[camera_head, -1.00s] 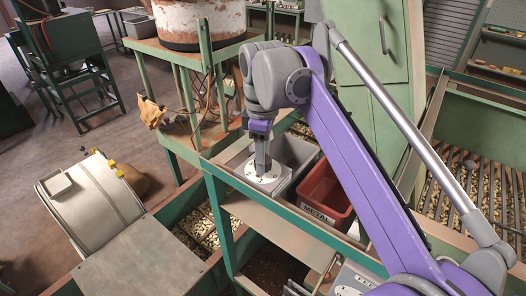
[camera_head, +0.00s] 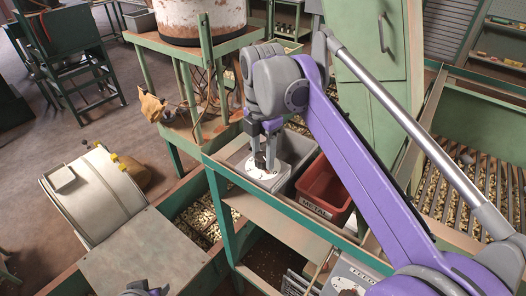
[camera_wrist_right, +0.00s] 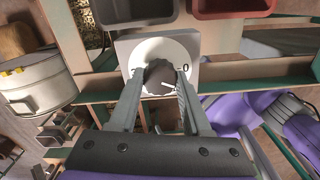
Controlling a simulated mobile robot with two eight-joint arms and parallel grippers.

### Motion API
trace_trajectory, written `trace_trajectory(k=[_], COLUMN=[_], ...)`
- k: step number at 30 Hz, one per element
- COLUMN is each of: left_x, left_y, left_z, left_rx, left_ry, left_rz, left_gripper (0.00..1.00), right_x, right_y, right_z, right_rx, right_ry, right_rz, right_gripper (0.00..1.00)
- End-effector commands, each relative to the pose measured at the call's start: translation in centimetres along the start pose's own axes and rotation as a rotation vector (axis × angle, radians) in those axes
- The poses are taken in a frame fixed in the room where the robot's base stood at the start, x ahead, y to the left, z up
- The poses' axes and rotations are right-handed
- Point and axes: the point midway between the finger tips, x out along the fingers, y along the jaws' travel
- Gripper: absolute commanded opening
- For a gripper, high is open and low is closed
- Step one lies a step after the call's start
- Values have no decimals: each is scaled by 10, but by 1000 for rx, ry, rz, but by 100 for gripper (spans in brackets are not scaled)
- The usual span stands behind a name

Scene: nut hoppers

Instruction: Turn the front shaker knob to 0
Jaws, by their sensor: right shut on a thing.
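The front shaker knob (camera_wrist_right: 157,76) is a dark round knob on a white dial (camera_wrist_right: 151,50) set in a grey plate. In the wrist view a 0 is printed at the dial's right side. The knob's white mark points right and slightly down, a little below the 0. My right gripper (camera_wrist_right: 161,80) is shut on the knob, one finger on each side. In the head view my right gripper (camera_head: 265,160) reaches down onto the dial (camera_head: 258,171), and its fingers partly hide the knob. My left gripper's fingers do not show.
A red bin (camera_head: 325,188) marked METAL stands right of the dial. A green frame rail (camera_head: 290,215) runs in front of it. A green cabinet (camera_head: 372,100) and a slatted bed (camera_head: 480,190) stand further right. A pale drum (camera_head: 95,195) stands at left.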

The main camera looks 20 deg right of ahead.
Motion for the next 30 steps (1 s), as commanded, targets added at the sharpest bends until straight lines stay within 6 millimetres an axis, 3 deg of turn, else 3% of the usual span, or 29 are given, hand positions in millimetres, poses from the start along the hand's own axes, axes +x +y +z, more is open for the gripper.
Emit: trace_trajectory(k=[15,30], left_x=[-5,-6], left_y=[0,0], left_z=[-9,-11], left_rx=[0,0], left_ry=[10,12], left_rz=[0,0], left_gripper=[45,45], right_x=[-2,-2], right_y=[0,0], right_z=[0,0], right_rx=[-376,-470], right_ry=[-1,-1], right_rz=[2,2], right_gripper=[0,0])
